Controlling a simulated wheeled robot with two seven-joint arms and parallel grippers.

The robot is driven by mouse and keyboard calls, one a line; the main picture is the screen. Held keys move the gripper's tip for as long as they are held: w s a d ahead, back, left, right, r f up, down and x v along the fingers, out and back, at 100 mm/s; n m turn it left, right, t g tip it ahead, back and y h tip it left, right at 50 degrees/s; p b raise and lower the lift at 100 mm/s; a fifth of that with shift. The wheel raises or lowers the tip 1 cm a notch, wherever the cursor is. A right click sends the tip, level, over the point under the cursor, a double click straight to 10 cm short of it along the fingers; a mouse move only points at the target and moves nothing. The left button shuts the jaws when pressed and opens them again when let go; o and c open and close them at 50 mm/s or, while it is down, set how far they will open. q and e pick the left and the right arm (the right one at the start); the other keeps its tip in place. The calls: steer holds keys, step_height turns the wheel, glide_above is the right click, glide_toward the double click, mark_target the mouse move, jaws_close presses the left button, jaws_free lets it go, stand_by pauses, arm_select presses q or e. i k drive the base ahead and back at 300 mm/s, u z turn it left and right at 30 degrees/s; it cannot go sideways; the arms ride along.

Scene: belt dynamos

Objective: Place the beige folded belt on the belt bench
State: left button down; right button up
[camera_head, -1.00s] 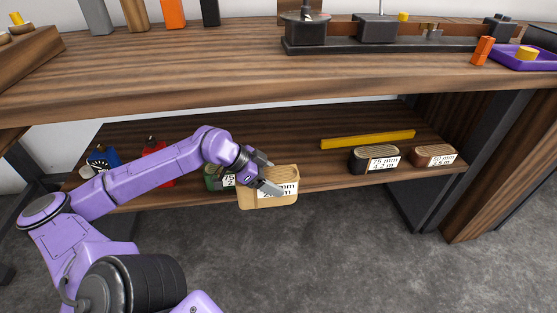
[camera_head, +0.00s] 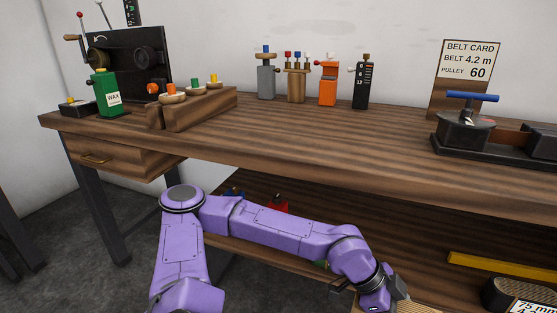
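The beige folded belt (camera_head: 402,306) shows only in part at the bottom edge of the head view, in front of the lower shelf; the rest is cut off. My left gripper (camera_head: 380,297) is at the belt, with its fingers on it, and appears shut on it; the fingertips are partly cut off. The wooden belt bench (camera_head: 290,140) stands above, its top higher than the gripper. My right gripper is not in view.
A green wax bottle (camera_head: 108,93), a wooden block with pegs (camera_head: 200,105) and several upright tools stand on the bench top. A black clamp fixture (camera_head: 463,130) and a belt card (camera_head: 468,62) are right. Bare bench top lies between. A black belt (camera_head: 497,294) and yellow bar (camera_head: 500,266) are below.

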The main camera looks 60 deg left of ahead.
mark_target(291, 137)
steer(key=u, duration=1.85)
steer(key=k, duration=0.3)
steer(key=z, duration=0.2)
